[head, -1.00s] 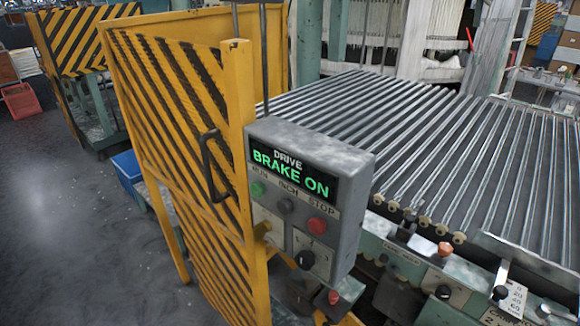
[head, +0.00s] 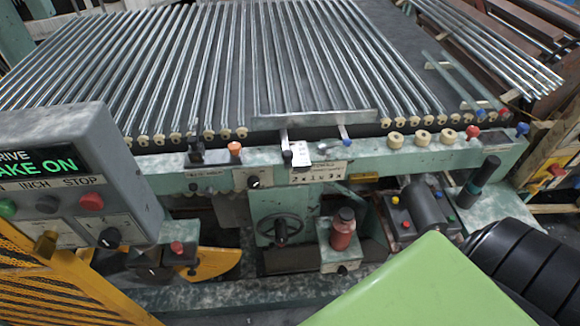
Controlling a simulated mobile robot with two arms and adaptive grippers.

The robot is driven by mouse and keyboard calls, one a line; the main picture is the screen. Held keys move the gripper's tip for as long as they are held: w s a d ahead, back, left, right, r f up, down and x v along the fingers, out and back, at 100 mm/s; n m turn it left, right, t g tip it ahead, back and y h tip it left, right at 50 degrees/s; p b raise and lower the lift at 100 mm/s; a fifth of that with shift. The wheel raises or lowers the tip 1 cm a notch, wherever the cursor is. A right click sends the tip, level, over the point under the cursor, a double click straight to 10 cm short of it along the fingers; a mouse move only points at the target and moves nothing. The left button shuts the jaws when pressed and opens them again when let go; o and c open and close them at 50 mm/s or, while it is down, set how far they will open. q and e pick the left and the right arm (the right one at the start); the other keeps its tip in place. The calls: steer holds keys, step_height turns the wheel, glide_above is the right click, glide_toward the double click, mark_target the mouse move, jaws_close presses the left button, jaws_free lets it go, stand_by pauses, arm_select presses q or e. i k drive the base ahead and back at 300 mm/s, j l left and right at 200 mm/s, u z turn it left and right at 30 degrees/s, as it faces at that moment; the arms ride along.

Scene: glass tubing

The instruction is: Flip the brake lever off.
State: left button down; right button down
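I cannot tell for sure which control is the brake lever. An upright, slightly tilted handle with a black grip (head: 482,178) stands on the green bench at the right, beside a dark cylinder. The drive control box (head: 100,150) is at the left, partly cut off by the frame edge. Its display (head: 38,160) shows green letters of which "AKE ON" is readable. A red stop button (head: 91,201) and a black selector knob (head: 109,238) are on its face. Neither of my grippers is in view.
A long green rail (head: 400,155) carries knobs and a label plate. Behind it lies a bed of glass tubes (head: 230,60). Below the rail are a handwheel (head: 281,228), a red bottle (head: 343,230) and a small button box (head: 402,215). A yellow striped guard (head: 45,290) fills the lower left.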

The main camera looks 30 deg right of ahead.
mark_target(272, 246)
steer(key=z, duration=0.85)
